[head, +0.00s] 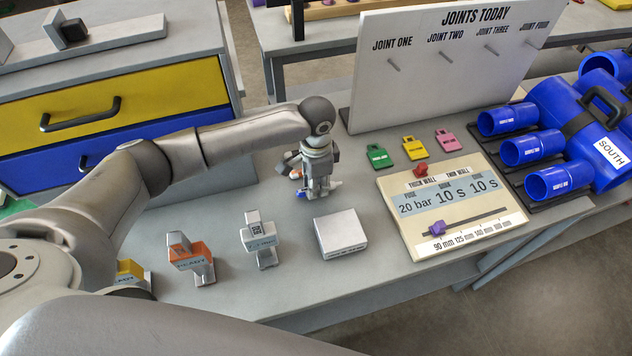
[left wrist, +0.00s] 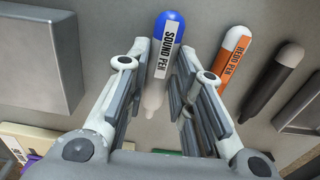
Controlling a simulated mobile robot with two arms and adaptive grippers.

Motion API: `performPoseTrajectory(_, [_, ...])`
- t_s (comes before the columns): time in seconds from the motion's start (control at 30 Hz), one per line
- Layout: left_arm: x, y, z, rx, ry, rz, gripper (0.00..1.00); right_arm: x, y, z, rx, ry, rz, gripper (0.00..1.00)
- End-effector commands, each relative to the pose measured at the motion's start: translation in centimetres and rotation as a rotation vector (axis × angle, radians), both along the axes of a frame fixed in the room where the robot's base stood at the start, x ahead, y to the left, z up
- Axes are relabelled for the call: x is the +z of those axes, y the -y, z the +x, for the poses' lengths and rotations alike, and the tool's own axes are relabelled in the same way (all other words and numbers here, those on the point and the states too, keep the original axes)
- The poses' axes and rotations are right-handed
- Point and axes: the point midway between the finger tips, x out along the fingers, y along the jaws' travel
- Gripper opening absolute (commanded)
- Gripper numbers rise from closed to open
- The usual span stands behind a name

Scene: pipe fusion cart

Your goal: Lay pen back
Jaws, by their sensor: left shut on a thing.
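The sound pen (left wrist: 165,50), blue and white with a white label, lies between the two fingers of my left gripper (left wrist: 158,105) in the left wrist view. In the head view my left gripper (head: 318,190) points down, low at the grey bench, behind the small silver box. It is shut on the sound pen. The redo pen (left wrist: 232,60), white with an orange label, is beside the right finger, and a dark pen with a pale end (left wrist: 272,78) is beyond it. In the head view the gripper partly hides the pens. My right gripper is out of view.
The silver box (head: 341,234) is in front of the gripper. A silver tag stand (head: 259,242) and an orange one (head: 190,262) are to the left. A slanted settings board (head: 455,210), coloured tags (head: 414,148) and a white joints board (head: 430,75) are to the right and behind.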

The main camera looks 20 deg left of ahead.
Motion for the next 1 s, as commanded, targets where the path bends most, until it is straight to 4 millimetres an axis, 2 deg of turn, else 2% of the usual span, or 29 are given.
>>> performPoseTrajectory(0.03, [0.1,0.0,0.0,0.000,0.000,0.000,0.07,1.0,-0.1,0.0,-0.001,0.001,0.001,0.00])
performPoseTrajectory(0.07, [-0.2,0.0,0.0,0.000,-0.001,0.001,0.07,1.2,-0.2,0.1,-0.001,0.002,0.002,0.00])
performPoseTrajectory(0.33, [-1.0,0.0,0.1,-0.001,0.004,0.000,0.07,1.1,-0.6,0.2,-0.002,0.002,0.008,0.00])
performPoseTrajectory(0.37, [-1.0,0.0,0.0,-0.001,0.002,0.000,0.24,1.1,-0.6,0.2,-0.002,0.002,0.008,0.00])
performPoseTrajectory(0.53, [-1.0,0.0,0.0,-0.001,0.002,0.000,0.44,1.1,-0.6,0.2,-0.002,0.003,0.007,0.00])
performPoseTrajectory(0.83, [-1.0,0.0,0.1,-0.001,0.003,0.001,0.44,1.0,-0.4,0.2,-0.003,0.003,0.005,0.00])
performPoseTrajectory(1.0, [-1.6,-0.1,0.1,-0.001,0.004,0.001,0.44,-0.1,-0.1,0.2,-0.001,0.003,0.002,0.00])
